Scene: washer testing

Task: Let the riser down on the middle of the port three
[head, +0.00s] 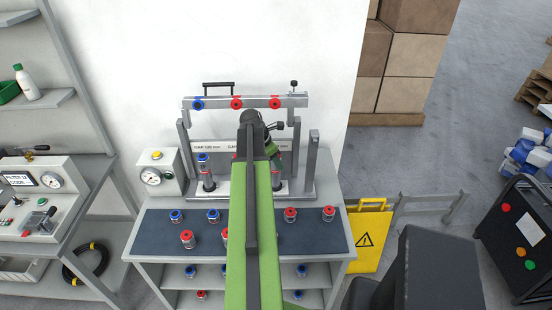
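My green arm reaches from the bottom middle up to the test rig (313,160) at the back of the bench. Its dark wrist hides most of my gripper (268,148), and the fingers cannot be made out. I cannot tell which is the riser, or whether my gripper holds one. The port numbers are not readable, and the middle of the base is hidden behind my arm.
Several red- and blue-capped fittings (187,239) stand on the dark mat (150,233). The rig's crossbar (220,103) spans above the base. A gauge box (155,175) is at left, a yellow sign (371,236) at right. More fittings sit on the shelf below.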

